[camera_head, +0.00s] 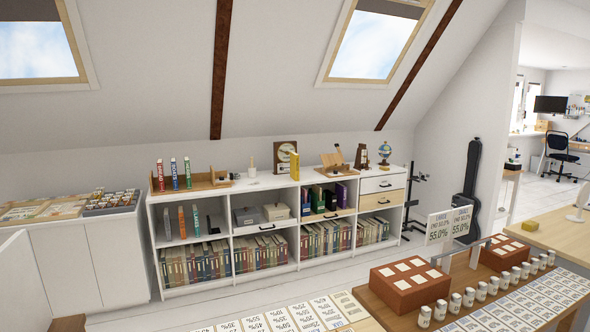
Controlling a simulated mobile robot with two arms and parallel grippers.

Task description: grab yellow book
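A yellow book (294,166) stands upright on top of the low white shelf unit (229,192), near its middle. It stands in front of and just right of a brown clock (283,150). Neither of my grippers shows in the head view, so I cannot see what they hold. The yellow book is apart from the red, blue and green books at the left end of the top.
A wooden book holder (220,180) is on the shelf top, left of the yellow book. A wooden stand (335,171) is to its right. A table with red-brown boxes (403,283) and cans fills the lower right. Floor (180,313) shows before the shelf.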

